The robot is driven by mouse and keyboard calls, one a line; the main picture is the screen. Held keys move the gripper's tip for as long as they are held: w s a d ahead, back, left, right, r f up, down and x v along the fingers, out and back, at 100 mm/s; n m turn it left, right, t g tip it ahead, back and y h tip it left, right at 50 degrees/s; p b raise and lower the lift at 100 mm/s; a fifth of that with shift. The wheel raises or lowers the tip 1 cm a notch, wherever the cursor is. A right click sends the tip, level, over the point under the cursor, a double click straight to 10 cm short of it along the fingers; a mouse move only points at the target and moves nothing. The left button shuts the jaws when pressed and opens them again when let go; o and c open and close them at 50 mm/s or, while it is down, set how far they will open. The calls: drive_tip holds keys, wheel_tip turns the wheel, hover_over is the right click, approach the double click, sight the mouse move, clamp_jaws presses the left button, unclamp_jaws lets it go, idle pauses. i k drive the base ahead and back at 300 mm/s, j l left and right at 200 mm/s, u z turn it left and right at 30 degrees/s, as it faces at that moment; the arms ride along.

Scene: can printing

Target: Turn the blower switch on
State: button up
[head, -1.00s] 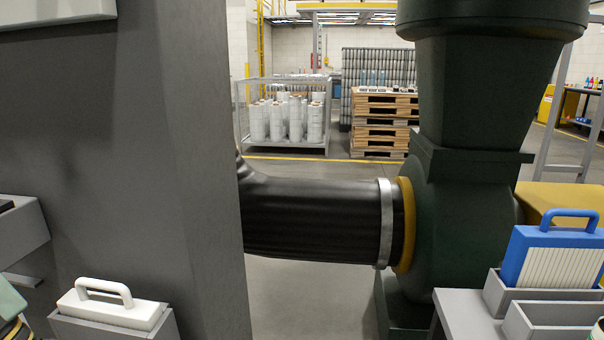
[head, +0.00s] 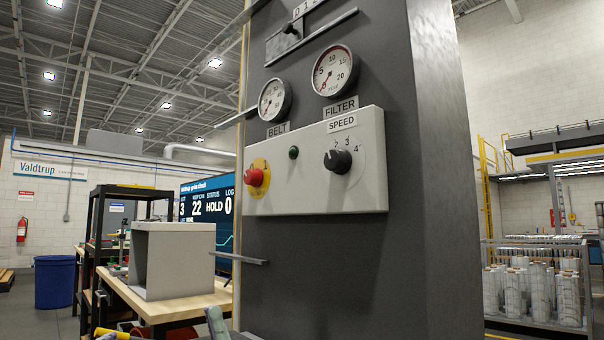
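A grey control box (head: 313,165) is fixed to a dark grey cabinet (head: 340,255). It carries a red push button (head: 255,177) on a yellow plate, a small dark green round button or lamp (head: 293,152), and a black knob (head: 339,161) under a SPEED label. Higher up, a small plate with a dark switch (head: 291,29) and a partly cut-off number scale shows at the top edge. No label reading "blower" is visible, so I cannot tell which control is the blower switch. My gripper is not in view.
A BELT gauge (head: 275,99) and a FILTER gauge (head: 333,70) sit above the box. Thin ledges (head: 238,259) stick out from the cabinet. A wooden-topped bench (head: 185,306) with a grey box stands left. A rack of white rolls (head: 535,318) stands right.

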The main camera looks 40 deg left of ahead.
sight(254, 177)
drive_tip(key=u, duration=1.45)
